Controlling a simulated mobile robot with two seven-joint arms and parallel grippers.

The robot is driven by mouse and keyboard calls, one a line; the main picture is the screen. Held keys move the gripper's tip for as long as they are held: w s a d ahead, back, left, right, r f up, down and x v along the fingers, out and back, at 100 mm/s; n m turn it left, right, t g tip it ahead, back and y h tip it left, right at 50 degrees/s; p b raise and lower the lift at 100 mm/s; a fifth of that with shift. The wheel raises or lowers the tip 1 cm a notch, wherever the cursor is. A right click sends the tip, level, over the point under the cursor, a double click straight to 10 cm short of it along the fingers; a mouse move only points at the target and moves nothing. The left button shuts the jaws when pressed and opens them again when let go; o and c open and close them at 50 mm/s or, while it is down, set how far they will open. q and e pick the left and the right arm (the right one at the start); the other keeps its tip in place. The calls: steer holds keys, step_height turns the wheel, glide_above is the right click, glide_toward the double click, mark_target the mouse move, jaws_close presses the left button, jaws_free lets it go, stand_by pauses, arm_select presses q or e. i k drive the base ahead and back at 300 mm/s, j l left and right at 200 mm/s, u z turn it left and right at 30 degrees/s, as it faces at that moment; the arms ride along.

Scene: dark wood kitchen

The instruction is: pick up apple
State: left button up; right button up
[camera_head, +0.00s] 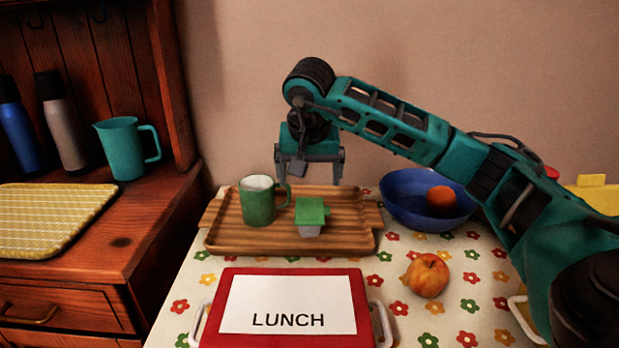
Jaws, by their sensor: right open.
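A red and yellow apple (427,275) lies on the flowered tablecloth, to the right of the red lunch tray and in front of the blue bowl. A round orange fruit (441,198) sits in the blue bowl (401,201); I cannot tell its kind for sure. My right gripper (309,179) is open and empty. It points down above the back of the wooden tray, up and to the left of the apple. My left gripper does not show.
The wooden tray (354,236) bears a green mug (258,203) and a small green-topped container (310,214). A red tray marked LUNCH (290,302) lies in front. A wooden cabinet with a teal pitcher (125,148) and bottles stands left. Cloth around the apple is clear.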

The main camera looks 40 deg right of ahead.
mark_target(427, 276)
steer(key=k+j, duration=0.8)
steer(key=j, duration=0.1)
